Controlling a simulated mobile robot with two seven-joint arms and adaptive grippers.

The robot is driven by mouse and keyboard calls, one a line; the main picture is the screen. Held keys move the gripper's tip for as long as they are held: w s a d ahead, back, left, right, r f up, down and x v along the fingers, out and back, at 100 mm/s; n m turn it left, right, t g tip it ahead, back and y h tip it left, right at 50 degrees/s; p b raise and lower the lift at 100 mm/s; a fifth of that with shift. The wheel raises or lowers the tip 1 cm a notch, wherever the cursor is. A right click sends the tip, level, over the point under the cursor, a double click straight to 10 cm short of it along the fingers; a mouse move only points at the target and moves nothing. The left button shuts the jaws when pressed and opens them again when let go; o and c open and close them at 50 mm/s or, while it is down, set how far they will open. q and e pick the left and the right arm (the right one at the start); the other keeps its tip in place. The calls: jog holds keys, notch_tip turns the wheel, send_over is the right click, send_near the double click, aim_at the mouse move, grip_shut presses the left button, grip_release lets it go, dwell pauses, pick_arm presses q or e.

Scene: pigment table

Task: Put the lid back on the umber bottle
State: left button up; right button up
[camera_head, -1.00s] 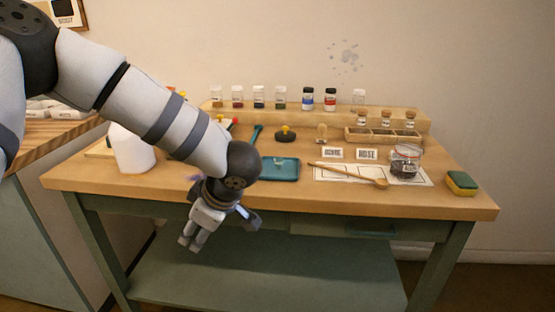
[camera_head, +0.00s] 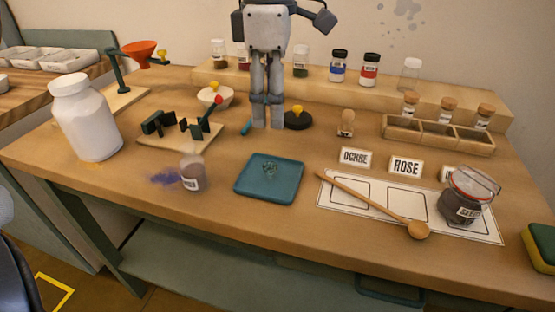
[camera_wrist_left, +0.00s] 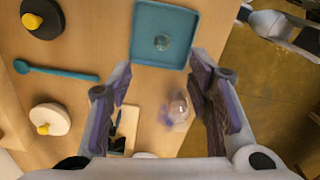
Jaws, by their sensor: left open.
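A small glass bottle (camera_head: 191,174) with a pale label stands on the table left of the blue tray. I take it as the umber bottle, though its label is too small to read. No lid shows on it. It also shows, blurred, in the left wrist view (camera_wrist_left: 178,112). A small clear glass piece, perhaps the lid, lies on the tray (camera_head: 269,168); the left wrist view also shows it (camera_wrist_left: 161,42). My left gripper (camera_head: 267,124) is open and empty, pointing down above the table. In the left wrist view the bottle appears between its spread fingers.
Purple powder (camera_head: 164,178) lies beside the bottle. A white jar (camera_head: 86,118) stands left. A black disc with a yellow knob (camera_head: 298,121) sits behind the tray. A wooden spoon (camera_head: 375,205) and a clamp jar (camera_head: 466,197) are at right. Several bottles line the back shelf.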

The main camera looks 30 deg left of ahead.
pick_arm(q)
send_over(270, 165)
notch_tip(270, 165, down, 7)
jog(key=shift+w, duration=0.15)
jog(key=shift+f, duration=0.1)
jog(key=f, duration=0.5)
jog(key=shift+s, duration=0.2)
jog(key=c, duration=0.9)
